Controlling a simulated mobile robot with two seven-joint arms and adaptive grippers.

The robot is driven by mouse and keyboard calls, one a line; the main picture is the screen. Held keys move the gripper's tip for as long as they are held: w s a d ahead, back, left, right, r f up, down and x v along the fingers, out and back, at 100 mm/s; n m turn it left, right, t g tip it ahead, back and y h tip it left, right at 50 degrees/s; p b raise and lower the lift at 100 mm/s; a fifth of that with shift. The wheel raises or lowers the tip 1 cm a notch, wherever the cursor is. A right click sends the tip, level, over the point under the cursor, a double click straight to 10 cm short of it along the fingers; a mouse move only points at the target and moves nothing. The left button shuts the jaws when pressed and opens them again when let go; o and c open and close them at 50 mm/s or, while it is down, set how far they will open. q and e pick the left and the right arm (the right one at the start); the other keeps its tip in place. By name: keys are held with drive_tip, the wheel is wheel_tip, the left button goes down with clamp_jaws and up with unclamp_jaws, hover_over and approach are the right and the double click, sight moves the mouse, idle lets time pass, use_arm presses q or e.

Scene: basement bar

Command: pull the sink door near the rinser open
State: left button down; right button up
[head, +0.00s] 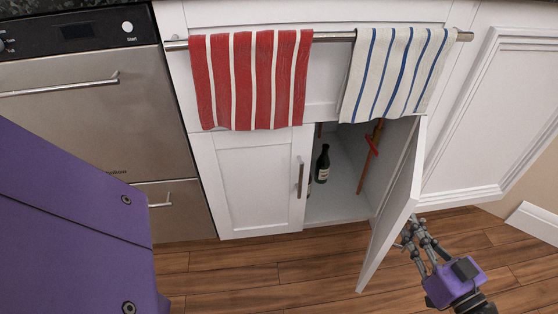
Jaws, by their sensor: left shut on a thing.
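The white cabinet under the counter has two doors. The left door (247,180), beside the steel dishwasher (95,120), is closed, with a vertical metal handle (300,178) at its right edge. The right door (393,205) stands swung far out towards me, hinged on its right. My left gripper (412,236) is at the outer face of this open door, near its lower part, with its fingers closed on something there. The door's handle is hidden or too small to make out. My right gripper is not in view.
A dark bottle (322,163) and a red-and-wood tool (371,153) stand inside the open cabinet. A red striped towel (250,80) and a blue striped towel (391,72) hang on a metal rail (333,37) above. The wooden floor (250,265) in front is clear.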

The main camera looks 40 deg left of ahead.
use_arm(q)
drive_tip(key=shift+w+d+f+b, duration=0.1)
drive_tip(key=shift+w+d+b, duration=0.15)
drive_tip(key=shift+d, duration=0.3)
drive_tip(key=shift+w+d+b, duration=0.15)
drive_tip(key=shift+d+b, duration=0.1)
drive_tip(key=shift+d, duration=0.25)
drive_tip(key=shift+w+d+f+b, duration=0.1)
drive_tip(key=shift+w+d+b, duration=0.15)
drive_tip(key=shift+d, duration=0.3)
drive_tip(key=c, duration=2)
unclamp_jaws()
drive_tip(key=shift+s+d+r, duration=0.1)
drive_tip(key=shift+o, duration=0.8)
drive_tip(key=shift+r, duration=0.1)
drive_tip(key=v, duration=0.7)
drive_tip(key=shift+d, duration=0.15)
